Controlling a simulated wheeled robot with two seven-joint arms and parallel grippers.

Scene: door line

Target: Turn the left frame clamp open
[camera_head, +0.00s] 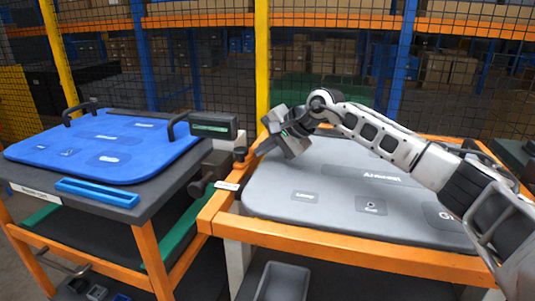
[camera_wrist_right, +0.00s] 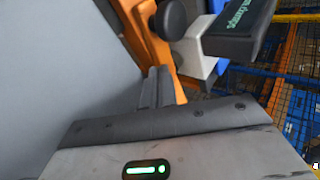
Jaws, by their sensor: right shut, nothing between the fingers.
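The left frame clamp (camera_head: 213,125) is a dark block with a green label, at the left side of the orange frame in the head view. In the right wrist view the clamp's black lever (camera_wrist_right: 238,30) with green lettering is at the top, above a pale block and beside a dark round knob (camera_wrist_right: 171,19). My right gripper (camera_head: 267,144) is shut and empty, just right of the clamp, over the frame's left edge. Its fingers (camera_wrist_right: 158,88) show in the wrist view, apart from the lever. My left gripper is not in view.
A grey door panel (camera_head: 325,180) lies in the orange frame (camera_head: 330,246) under my right arm. A blue panel (camera_head: 105,145) with black handles lies on the left cart. A grey bin (camera_head: 282,282) is below the frame. Mesh fencing stands behind.

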